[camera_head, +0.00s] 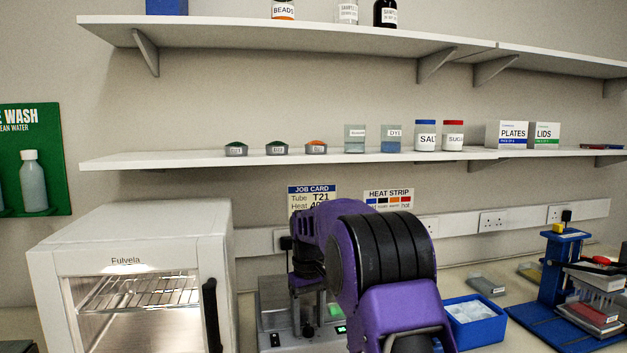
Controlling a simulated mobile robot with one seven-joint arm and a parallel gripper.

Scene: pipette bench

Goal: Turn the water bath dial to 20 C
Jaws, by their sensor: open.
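A grey metal bench unit (272,314) stands behind my arm, with a dark control strip and a small lit green display (341,329) low on its front. It may be the water bath; my arm covers much of it. I cannot make out a dial or its setting. My gripper (310,308) points down over this unit, partly hidden by my purple wrist. It is open, and I see nothing held in it. Whether it touches the unit cannot be told.
A white oven (130,235) with a dark handle stands at left. A blue tray (474,322) and a blue rack stand (562,262) are at right. Two shelves with jars and boxes cross the wall above. A job card (312,191) and heat strip chart (388,194) hang behind my arm.

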